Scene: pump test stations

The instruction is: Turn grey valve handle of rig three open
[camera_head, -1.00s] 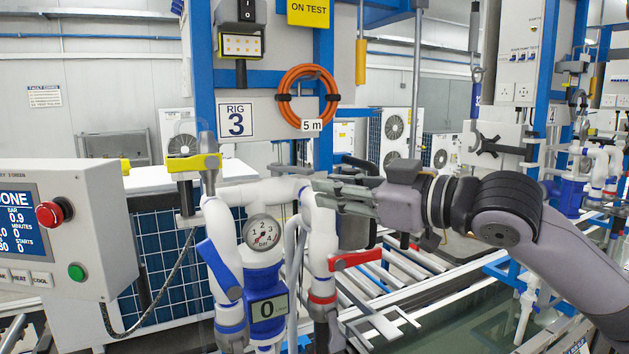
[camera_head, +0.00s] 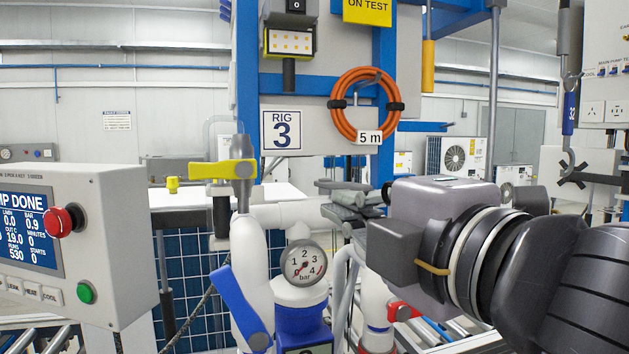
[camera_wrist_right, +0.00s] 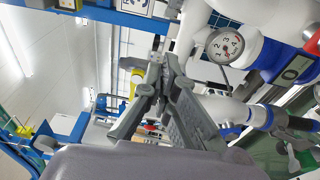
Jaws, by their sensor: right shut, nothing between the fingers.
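Rig three carries the sign "RIG 3" (camera_head: 282,130). A yellow valve handle (camera_head: 222,170) lies level at the upper left of the white pipes, a blue handle (camera_head: 240,306) slants below it, and a red handle (camera_head: 403,311) is partly hidden by my right arm. I cannot surely pick out a grey valve handle; an upright grey piece (camera_head: 242,172) stands by the yellow handle. My right gripper (camera_head: 338,198) is shut and empty, pointing left by the pipes right of the pressure gauge (camera_head: 303,264). Its closed fingers also show in the right wrist view (camera_wrist_right: 157,62). My left gripper is out of view.
A control box (camera_head: 95,245) with a red button (camera_head: 59,222) stands at the left. An orange hose coil (camera_head: 365,105) hangs on the rig panel above my right gripper. White pipes crowd the space around the gauge.

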